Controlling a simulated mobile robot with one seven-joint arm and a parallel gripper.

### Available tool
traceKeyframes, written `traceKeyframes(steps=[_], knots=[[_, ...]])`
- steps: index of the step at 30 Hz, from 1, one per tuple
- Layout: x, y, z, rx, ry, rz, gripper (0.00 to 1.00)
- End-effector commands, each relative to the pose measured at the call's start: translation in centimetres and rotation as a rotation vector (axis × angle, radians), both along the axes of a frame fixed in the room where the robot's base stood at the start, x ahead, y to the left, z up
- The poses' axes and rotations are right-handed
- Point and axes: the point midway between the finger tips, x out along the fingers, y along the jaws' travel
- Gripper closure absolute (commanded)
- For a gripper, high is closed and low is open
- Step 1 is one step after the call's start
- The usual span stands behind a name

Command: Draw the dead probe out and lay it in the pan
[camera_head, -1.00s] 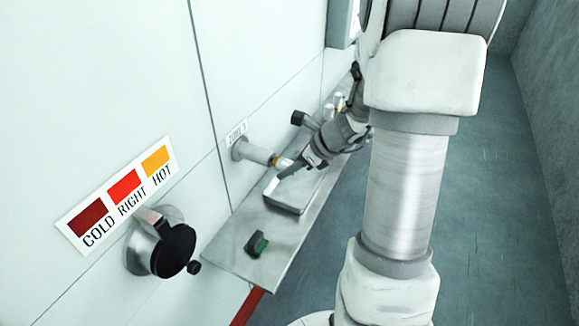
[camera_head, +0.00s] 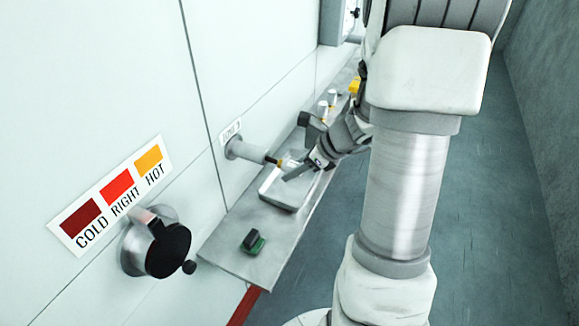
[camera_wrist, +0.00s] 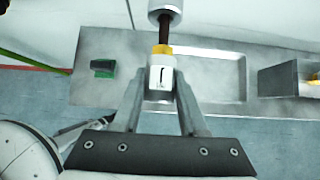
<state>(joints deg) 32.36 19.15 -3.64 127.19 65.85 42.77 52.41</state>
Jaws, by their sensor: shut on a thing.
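The probe has a white head (camera_wrist: 161,74) with a yellow collar and a dark stem. My gripper (camera_head: 293,171) is shut on the white head, which sits between its two fingers in the wrist view (camera_wrist: 160,88). The dark stem (camera_wrist: 165,32) shows between the collar and the round grey port (camera_head: 246,150) in the wall; its far end is hidden in the port. The shallow grey pan (camera_head: 276,203) lies on the shelf below the gripper. It also shows in the wrist view (camera_wrist: 222,75), behind and right of the probe.
A green and dark block (camera_head: 253,242) lies on the shelf (camera_head: 229,237) nearer than the pan. White and yellow pieces (camera_head: 323,108) stand farther along the shelf. A black-knobbed handle (camera_head: 166,250) juts from the wall below the COLD, RIGHT, HOT sign (camera_head: 112,194).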

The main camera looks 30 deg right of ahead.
Motion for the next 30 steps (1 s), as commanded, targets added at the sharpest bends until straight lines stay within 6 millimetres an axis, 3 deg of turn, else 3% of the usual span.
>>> traceKeyframes(steps=[30], knots=[[-4.1, -3.2, -0.2, 0.000, 0.000, 0.000, 1.00]])
